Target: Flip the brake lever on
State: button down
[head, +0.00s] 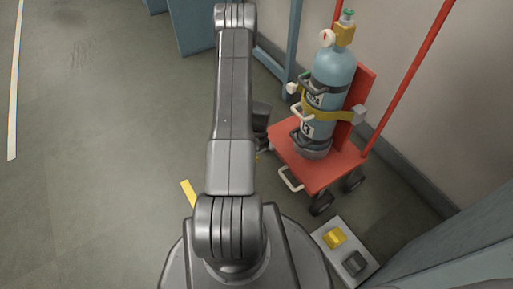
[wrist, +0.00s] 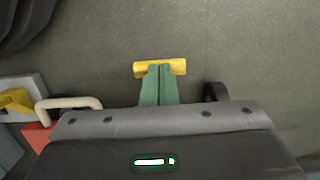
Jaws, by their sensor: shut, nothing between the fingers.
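A yellow bar (wrist: 160,66), which looks like the brake lever, lies crosswise near the middle of the wrist view. My gripper (wrist: 158,70) has its green fingers shut with nothing between them. The fingertips overlap the near edge of the bar in the picture; I cannot tell if they touch it. The red cart (head: 316,172) carries a strapped blue gas cylinder (head: 333,70) in the head view. My arm hides the fingers and most of the bar there.
A cream loop handle (head: 290,180) sticks out from the cart's front; it also shows in the wrist view (wrist: 68,103). A pale plate (head: 345,250) with a yellow and a dark block lies at lower right. A wall stands behind the cart. Floor at left is clear.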

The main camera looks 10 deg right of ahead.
jog(key=shift+s+a+f, duration=0.1)
jog(key=shift+a+f, duration=0.1)
jog(key=shift+f, duration=0.25)
jog(key=shift+s+a+f, duration=0.1)
jog(key=shift+a+f, duration=0.1)
jog(key=shift+f, duration=0.25)
jog(key=shift+a+f+t+h+b, duration=0.1)
jog(key=shift+f+t+h+b, duration=0.25)
jog(key=shift+f+h, duration=0.3)
jog(key=shift+f, duration=0.35)
jog(key=shift+r, duration=0.45)
jog(key=r, duration=0.1)
jog(key=r+p, duration=0.1)
jog(key=r, duration=0.1)
jog(key=shift+w+d+r+p, duration=0.2)
jog(key=shift+d+p, duration=0.1)
jog(key=shift+p, duration=0.1)
jog(key=s+a+r+p, duration=0.2)
jog(key=a+r+p, duration=0.1)
jog(key=a+r, duration=0.3)
jog(key=shift+s+r, duration=0.15)
jog(key=shift+r, duration=0.6)
